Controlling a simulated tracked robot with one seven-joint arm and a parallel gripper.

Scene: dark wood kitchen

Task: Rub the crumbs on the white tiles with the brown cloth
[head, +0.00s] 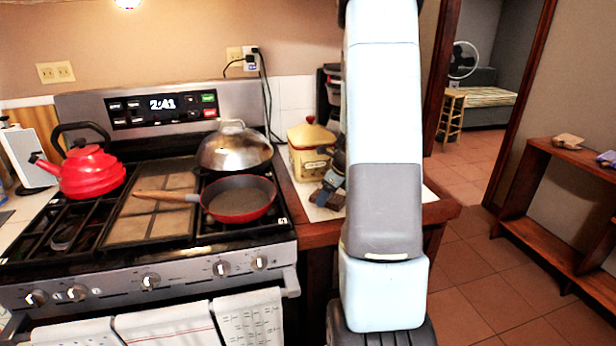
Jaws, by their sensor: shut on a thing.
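My gripper (333,184) shows in the head view just left of my upright arm, low over the small counter right of the stove. It is shut on the brown cloth (325,199), a small dark brown piece below the fingers. The cloth is at the white tiles (316,213) of the counter top; I cannot tell if it touches them. My arm hides part of the tiles. I cannot make out any crumbs.
A yellow canister (308,150) stands close behind my gripper. On the stove are a red pan (240,198), a domed metal lid (234,148) and a red kettle (88,170). A wooden shelf (560,200) stands at right, with open floor (490,270) before it.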

